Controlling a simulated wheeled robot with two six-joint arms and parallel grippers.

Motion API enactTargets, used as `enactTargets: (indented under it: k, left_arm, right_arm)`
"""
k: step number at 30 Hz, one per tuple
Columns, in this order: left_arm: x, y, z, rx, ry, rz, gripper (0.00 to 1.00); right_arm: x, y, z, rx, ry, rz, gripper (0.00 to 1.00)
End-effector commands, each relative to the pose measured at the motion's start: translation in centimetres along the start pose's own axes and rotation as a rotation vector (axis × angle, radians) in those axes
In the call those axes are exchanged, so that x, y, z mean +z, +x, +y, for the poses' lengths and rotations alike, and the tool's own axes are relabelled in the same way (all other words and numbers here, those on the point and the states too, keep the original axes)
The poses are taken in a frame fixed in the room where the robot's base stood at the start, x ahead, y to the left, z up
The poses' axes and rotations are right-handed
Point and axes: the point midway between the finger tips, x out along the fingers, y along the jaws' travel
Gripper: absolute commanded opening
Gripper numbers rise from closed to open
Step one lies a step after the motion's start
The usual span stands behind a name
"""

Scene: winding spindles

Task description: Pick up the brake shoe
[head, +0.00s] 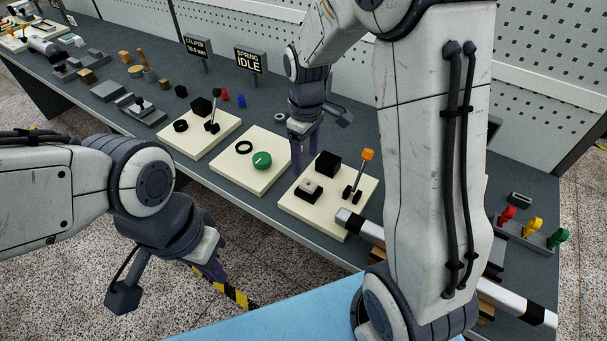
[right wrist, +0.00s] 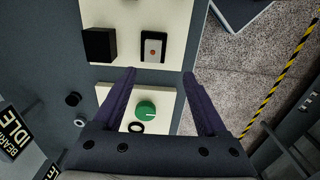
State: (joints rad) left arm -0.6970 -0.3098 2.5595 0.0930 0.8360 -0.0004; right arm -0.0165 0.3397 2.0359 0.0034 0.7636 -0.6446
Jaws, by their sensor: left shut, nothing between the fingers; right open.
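No part in view can be told for certain as the brake shoe. My right gripper (head: 307,160) is open and empty above the bench, between the pale plate with a green knob (head: 262,160) and the pale plate with a black cube (head: 327,163). In the right wrist view its open fingers (right wrist: 160,73) point toward the cube's plate. That plate also bears a dark block with a pale top (head: 308,188) and an orange-tipped lever (head: 367,155). My left gripper (head: 215,270) is shut and empty, low in front of the bench.
A third pale plate (head: 178,142) with a black ring, cube and lever stands further left. A rack (head: 527,238) with red, yellow and green pieces stands at the right. My right arm hides part of the bench.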

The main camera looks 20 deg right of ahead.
Motion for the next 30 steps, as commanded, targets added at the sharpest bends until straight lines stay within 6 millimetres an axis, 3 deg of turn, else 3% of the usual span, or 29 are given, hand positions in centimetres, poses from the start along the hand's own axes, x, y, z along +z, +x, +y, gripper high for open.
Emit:
enactTargets:
  k: [3,9,17,24,30]
  left_arm:
    - [0.0,-0.5,0.0,0.000,0.000,-0.001,0.00]
    - [0.0,-0.7,0.1,0.000,0.000,-0.001,0.00]
    - [0.0,-1.3,0.1,0.000,0.000,-0.001,0.00]
    - [-0.1,-2.2,0.2,0.000,-0.001,0.000,0.00]
    - [-0.1,-2.3,0.2,0.000,-0.001,-0.001,0.00]
  right_arm:
    - [0.2,1.4,1.3,-0.003,-0.003,-0.008,0.75]
    - [0.1,4.5,1.2,-0.002,-0.005,-0.007,0.75]
    - [0.1,6.5,1.2,-0.002,-0.005,-0.007,0.75]
    - [0.1,10.0,1.3,-0.002,-0.005,-0.006,0.75]
    - [0.0,10.8,1.3,0.001,-0.005,-0.003,0.75]
